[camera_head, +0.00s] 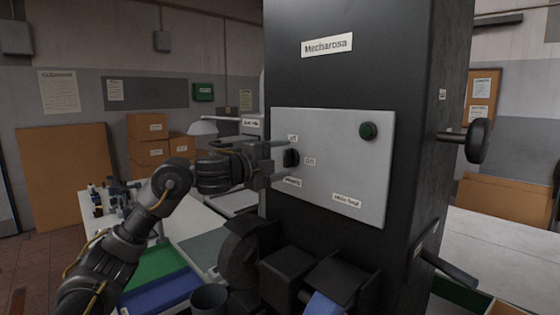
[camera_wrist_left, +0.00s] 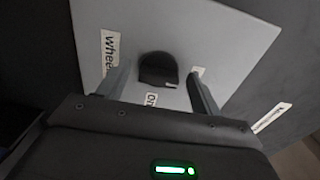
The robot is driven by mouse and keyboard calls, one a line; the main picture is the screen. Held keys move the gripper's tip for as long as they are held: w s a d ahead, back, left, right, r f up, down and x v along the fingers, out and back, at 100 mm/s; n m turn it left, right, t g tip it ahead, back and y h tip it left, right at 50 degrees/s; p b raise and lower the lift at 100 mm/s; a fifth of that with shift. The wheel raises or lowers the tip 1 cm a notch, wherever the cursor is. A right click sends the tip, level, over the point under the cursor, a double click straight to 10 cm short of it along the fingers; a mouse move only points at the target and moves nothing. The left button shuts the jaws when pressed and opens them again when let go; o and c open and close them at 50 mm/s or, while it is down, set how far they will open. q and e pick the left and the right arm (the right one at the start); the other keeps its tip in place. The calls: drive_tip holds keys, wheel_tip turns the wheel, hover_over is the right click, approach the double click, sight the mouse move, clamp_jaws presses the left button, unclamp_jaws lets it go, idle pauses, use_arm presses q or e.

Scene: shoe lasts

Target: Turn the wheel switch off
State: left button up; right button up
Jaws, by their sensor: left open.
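The wheel switch (camera_head: 291,158) is a black knob on the grey panel (camera_head: 340,190) of a tall dark machine. Small labels sit around it. My left gripper (camera_head: 281,160) is at the panel, just left of the knob in the head view. In the left wrist view the black knob (camera_wrist_left: 158,69) lies between the two open fingers of the left gripper (camera_wrist_left: 160,85), with space on both sides. A label reading "whee..." (camera_wrist_left: 110,50) is partly cut by the left finger. My right gripper is not in view.
A black handle knob (camera_head: 477,141) sticks out of the machine's right side. Dark machine parts (camera_head: 290,270) jut out below the panel. A green and a blue tray (camera_head: 165,295) lie on the left bench.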

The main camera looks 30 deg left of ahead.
use_arm(q)
drive_tip(key=b+v, duration=0.4)
drive_tip(key=v, duration=0.6)
drive_tip(key=shift+s+a, duration=0.2)
drive_tip(key=shift+s, duration=0.15)
